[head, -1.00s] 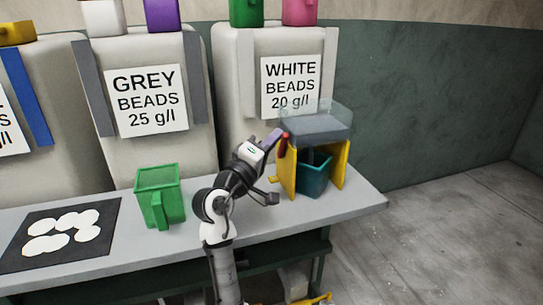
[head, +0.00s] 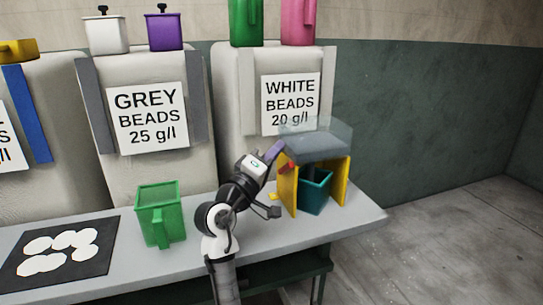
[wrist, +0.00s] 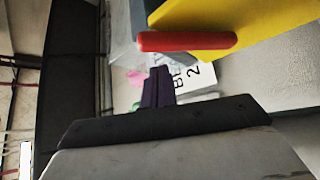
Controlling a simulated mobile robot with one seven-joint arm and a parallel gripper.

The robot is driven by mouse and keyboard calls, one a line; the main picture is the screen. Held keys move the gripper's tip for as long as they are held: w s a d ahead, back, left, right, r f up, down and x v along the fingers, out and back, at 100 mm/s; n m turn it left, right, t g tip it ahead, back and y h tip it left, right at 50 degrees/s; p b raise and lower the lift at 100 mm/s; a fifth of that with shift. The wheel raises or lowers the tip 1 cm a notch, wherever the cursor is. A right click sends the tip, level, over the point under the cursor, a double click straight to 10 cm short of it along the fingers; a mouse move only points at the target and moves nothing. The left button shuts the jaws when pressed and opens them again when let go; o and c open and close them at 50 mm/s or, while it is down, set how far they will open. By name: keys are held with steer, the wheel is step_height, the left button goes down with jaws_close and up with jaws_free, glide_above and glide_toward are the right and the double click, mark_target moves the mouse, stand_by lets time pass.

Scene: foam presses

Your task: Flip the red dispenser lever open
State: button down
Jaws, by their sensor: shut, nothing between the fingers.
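The dispenser has yellow side panels (head: 287,187) and a grey top (head: 318,146) with a clear hopper above it. It stands at the right end of the bench. Its red lever (head: 286,167) is on the left panel, partly behind my gripper. In the wrist view the red lever (wrist: 188,41) lies across the yellow panel (wrist: 255,22), just beyond my fingertips. My gripper (head: 278,147) has purple fingers, also seen in the wrist view (wrist: 158,86). They are shut and empty, close to the lever's side of the dispenser. I cannot tell whether they touch it.
A teal container (head: 315,190) stands inside the dispenser. A green jug (head: 159,215) and a black mat (head: 100,232) with white discs are on the bench to the left. Large bead sacks (head: 235,150) line the back. The bench's right edge is close to the dispenser.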

steer(key=w+a+f+b+v, duration=0.1)
steer(key=b+v, duration=0.1)
steer(key=v, duration=0.7)
steer(key=shift+b, duration=0.4)
steer(key=shift+a+f, duration=0.15)
